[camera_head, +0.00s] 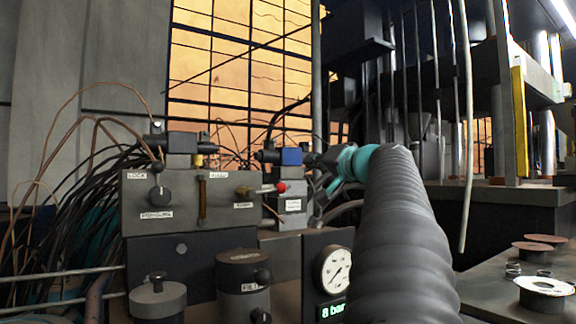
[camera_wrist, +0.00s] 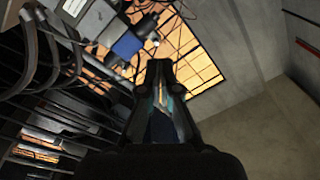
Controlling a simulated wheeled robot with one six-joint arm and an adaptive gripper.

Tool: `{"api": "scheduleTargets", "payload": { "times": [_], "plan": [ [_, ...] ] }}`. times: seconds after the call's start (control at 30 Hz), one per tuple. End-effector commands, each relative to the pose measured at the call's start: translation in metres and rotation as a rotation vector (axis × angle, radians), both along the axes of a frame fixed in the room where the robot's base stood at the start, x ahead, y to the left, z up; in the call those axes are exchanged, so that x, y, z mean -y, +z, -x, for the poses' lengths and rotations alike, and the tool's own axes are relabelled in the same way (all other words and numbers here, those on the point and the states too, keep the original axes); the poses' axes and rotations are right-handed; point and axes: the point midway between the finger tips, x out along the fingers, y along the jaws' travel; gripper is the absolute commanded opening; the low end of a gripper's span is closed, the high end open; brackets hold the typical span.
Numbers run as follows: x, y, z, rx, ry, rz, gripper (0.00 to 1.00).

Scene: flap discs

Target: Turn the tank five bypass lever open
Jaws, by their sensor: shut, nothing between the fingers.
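A lever with a red knob (camera_head: 281,187) sticks out to the right from the grey valve block (camera_head: 190,222). A small label is beside it, too small to read, so I cannot tell for sure that it is the tank five bypass lever. My gripper (camera_head: 312,160) is behind and to the right of the red knob in the head view, by a blue valve body (camera_head: 291,156), partly hidden by my arm. In the wrist view my gripper (camera_wrist: 160,63) is shut and empty. The blue body (camera_wrist: 127,45) lies just beyond its tips, to the upper left; contact cannot be told.
A round black knob (camera_head: 160,196) sits on the block's left. A pressure gauge (camera_head: 335,270) and dark cylinders (camera_head: 243,285) stand in front. Cables (camera_head: 85,200) crowd the left. Discs (camera_head: 543,290) lie on the right bench. A gridded window (camera_head: 240,70) is behind.

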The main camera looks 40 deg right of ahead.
Motion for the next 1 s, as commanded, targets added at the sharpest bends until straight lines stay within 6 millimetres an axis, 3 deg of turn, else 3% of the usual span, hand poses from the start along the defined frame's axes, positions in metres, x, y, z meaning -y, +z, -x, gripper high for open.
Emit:
{"api": "scheduleTargets", "payload": {
  "times": [0.03, 0.2, 0.33, 0.53, 1.0],
  "plan": [
    [-0.001, 0.009, 0.002, -0.030, -0.008, 0.106, 0.00],
    [-0.006, 0.010, 0.007, -0.125, -0.021, 0.428, 0.00],
    [-0.006, 0.006, 0.008, -0.156, -0.017, 0.547, 0.00],
    [-0.006, 0.006, 0.000, -0.161, -0.013, 0.588, 0.00],
    [0.000, 0.003, -0.080, -0.160, -0.012, 0.583, 0.00]
  ]
}}
